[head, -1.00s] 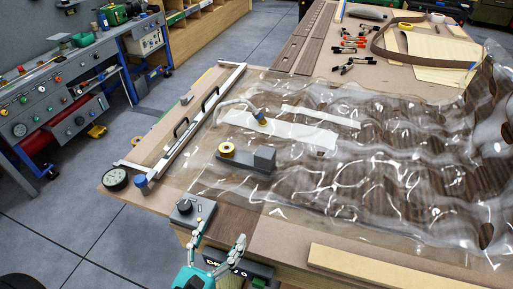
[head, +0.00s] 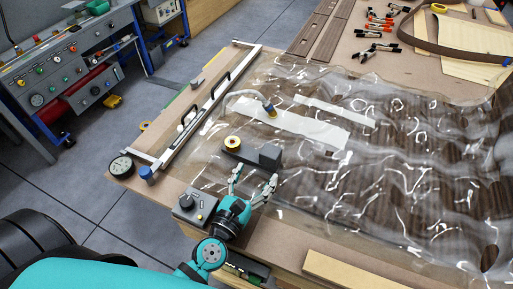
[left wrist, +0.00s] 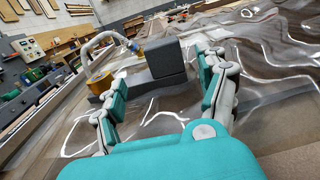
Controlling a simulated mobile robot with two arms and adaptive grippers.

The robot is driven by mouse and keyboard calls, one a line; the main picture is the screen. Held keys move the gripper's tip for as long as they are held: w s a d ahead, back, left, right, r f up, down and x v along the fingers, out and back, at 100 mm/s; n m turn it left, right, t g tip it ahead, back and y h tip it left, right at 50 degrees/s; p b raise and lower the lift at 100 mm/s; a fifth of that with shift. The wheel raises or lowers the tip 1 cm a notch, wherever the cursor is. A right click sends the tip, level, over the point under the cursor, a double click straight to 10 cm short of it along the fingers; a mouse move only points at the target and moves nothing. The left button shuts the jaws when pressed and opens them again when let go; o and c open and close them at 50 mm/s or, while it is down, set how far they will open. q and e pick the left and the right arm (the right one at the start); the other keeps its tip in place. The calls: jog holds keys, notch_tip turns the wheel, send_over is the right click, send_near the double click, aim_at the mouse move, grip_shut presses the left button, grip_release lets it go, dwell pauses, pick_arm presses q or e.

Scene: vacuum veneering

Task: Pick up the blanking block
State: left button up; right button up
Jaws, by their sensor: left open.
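My left gripper (head: 254,177) is open and empty just on the near side of the block. In the left wrist view the block (left wrist: 153,62) stands ahead between the spread fingers of the left gripper (left wrist: 160,80), with a gap visible to the fingers. My right gripper is not in view.
A grey control box with a knob (head: 193,205) stands left of my left gripper. A hose with a blue end (head: 268,107) lies beyond the block. A pale wood strip (head: 352,272) lies at the near edge. Wrinkled clear film (head: 400,180) covers much of the table.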

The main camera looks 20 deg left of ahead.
aim_at(267, 161)
pick_arm(q)
jog(key=shift+w+r, duration=0.1)
jog(key=shift+w, duration=0.65)
jog(key=shift+w+d, duration=0.1)
jog(key=shift+w, duration=0.35)
jog(key=shift+w+d+p, duration=0.1)
jog(key=shift+w+p, duration=0.25)
jog(key=shift+p, duration=0.15)
jog(key=w, duration=0.1)
jog(key=w+d+p, duration=0.1)
jog(key=w, duration=0.1)
jog(key=shift+w+r, duration=0.1)
jog(key=shift+w, duration=0.6)
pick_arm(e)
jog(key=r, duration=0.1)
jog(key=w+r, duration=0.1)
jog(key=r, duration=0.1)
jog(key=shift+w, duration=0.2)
pick_arm(q)
jog(key=shift+s, duration=0.1)
jog(key=shift+c, duration=1.2)
jog(key=c, duration=1.2)
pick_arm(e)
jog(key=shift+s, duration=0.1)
